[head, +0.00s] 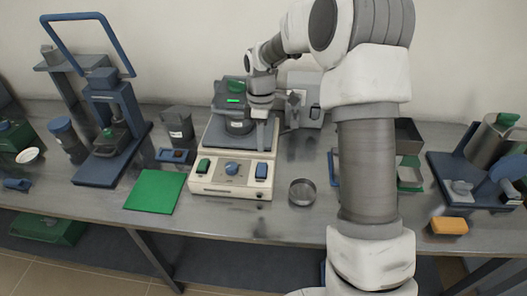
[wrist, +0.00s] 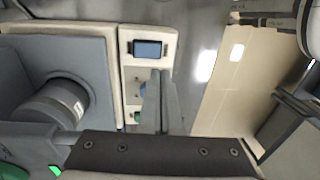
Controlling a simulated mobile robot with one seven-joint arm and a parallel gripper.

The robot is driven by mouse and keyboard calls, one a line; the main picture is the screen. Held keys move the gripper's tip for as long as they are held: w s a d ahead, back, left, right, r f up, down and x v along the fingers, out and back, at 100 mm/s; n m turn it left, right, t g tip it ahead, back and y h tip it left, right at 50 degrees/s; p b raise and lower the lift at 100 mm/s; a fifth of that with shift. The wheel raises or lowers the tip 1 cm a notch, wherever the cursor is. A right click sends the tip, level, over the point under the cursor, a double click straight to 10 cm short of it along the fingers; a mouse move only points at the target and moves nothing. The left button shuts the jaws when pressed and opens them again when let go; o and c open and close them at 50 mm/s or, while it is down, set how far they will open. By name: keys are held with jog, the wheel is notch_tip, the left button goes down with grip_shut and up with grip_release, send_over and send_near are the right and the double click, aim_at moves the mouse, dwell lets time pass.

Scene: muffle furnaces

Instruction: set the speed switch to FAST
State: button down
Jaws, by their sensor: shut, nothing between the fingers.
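A cream machine (head: 231,189) stands on the bench with a sloped front panel. The panel carries a green rocker switch (head: 203,165) at left, a blue round knob (head: 232,169) in the middle and a blue rocker switch (head: 261,171) at right. Labels are too small to read, so I cannot tell which is the speed switch or its setting. In the wrist view the blue rocker (wrist: 147,49) shows clear, beyond the fingertips. My gripper (wrist: 158,78) is shut and empty, over the panel side of the machine. Its fingers partly hide the knob and green switch.
A grey cylindrical vessel (wrist: 52,107) sits on the machine's grey platform, close to my gripper. A green mat (head: 154,191) lies left of the machine, a round metal dish (head: 302,192) right of it. Bench space in front of the panel is narrow.

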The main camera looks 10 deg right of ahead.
jog(key=shift+s+r, duration=0.15)
jog(key=shift+r, duration=0.95)
jog(key=shift+s+r, duration=0.15)
jog(key=shift+r, duration=0.95)
jog(key=s+d+r+m+t+h, duration=0.1)
jog(key=s+r+m+t, duration=0.2)
jog(key=s+r+m, duration=0.7)
jog(key=s+r+m+t, duration=0.3)
jog(key=s+m, duration=0.1)
jog(key=s, duration=1.3)
jog(key=shift+d+y, duration=0.35)
jog(key=shift+y, duration=0.05)
jog(key=shift+r, duration=0.1)
